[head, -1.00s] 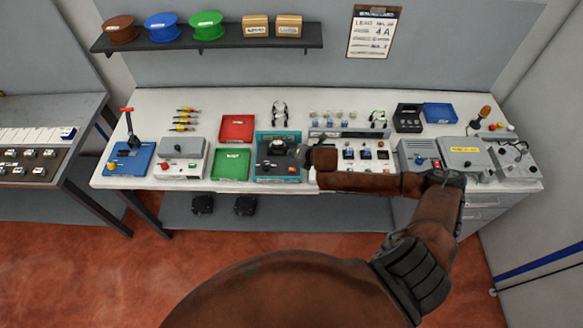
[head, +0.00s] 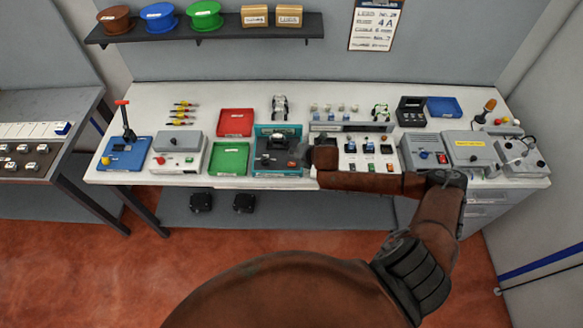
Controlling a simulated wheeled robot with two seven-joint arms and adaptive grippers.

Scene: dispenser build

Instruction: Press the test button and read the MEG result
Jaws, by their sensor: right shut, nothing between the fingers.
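A teal-framed device (head: 264,130) with a dark front panel stands near the front middle of the bench. Small red marks show low on its panel, but I cannot make out a test button, a reading or any lettering. My right gripper (head: 297,154) points left at the device's right edge. It is small and dark here and looks shut and empty; I cannot tell whether it touches the device. My right forearm hides the bench front to the right of it. My left gripper is not in view.
A green tray (head: 229,174) and a red tray (head: 235,135) lie left of the device. Small coloured parts (head: 369,149) stand behind my forearm. Grey boxes with buttons (head: 425,153) are at the right. A shelf (head: 205,42) with spools hangs above.

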